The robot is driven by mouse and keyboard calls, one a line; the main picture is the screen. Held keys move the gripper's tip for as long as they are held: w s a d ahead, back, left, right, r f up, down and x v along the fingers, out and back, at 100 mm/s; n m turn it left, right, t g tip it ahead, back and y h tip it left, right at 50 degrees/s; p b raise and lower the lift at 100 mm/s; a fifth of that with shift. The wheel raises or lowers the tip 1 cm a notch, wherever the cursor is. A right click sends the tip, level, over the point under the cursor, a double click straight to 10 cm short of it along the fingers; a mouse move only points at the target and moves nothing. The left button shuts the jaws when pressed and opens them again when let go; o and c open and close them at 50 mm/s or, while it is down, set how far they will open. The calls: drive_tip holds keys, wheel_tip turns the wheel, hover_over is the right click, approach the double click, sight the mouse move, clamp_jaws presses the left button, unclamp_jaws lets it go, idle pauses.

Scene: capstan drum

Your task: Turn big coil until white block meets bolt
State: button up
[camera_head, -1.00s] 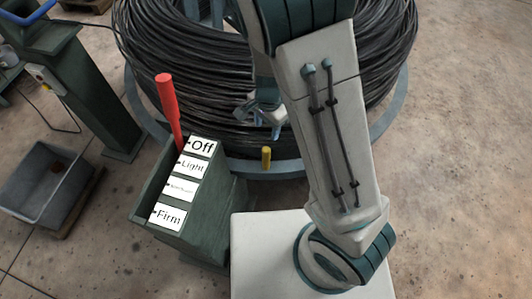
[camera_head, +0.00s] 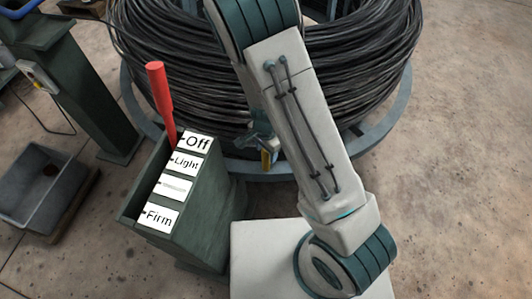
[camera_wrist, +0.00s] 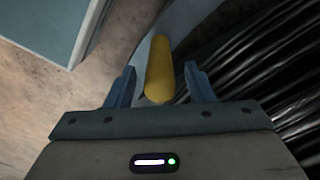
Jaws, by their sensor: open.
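The big coil (camera_head: 385,60) of black cable lies on a grey-blue ring (camera_head: 140,108). A yellow peg (camera_head: 266,161) stands at the ring's near edge. My gripper (camera_head: 263,146) is at this peg, partly hidden behind my arm in the head view. In the wrist view my gripper (camera_wrist: 159,76) is open, with the yellow peg (camera_wrist: 159,68) between its two blue fingers. Small gaps show on both sides of the peg. I see no white block, and I cannot tell whether the yellow peg is the bolt.
A green box (camera_head: 208,211) with a red lever (camera_head: 160,100) stands left of my arm. Its labels read Off, Light, one unreadable, and Firm; the lever is beside Off. A green post (camera_head: 85,95) and grey bin (camera_head: 42,187) stand left. The floor at right is clear.

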drive_tip(key=shift+f, duration=0.3)
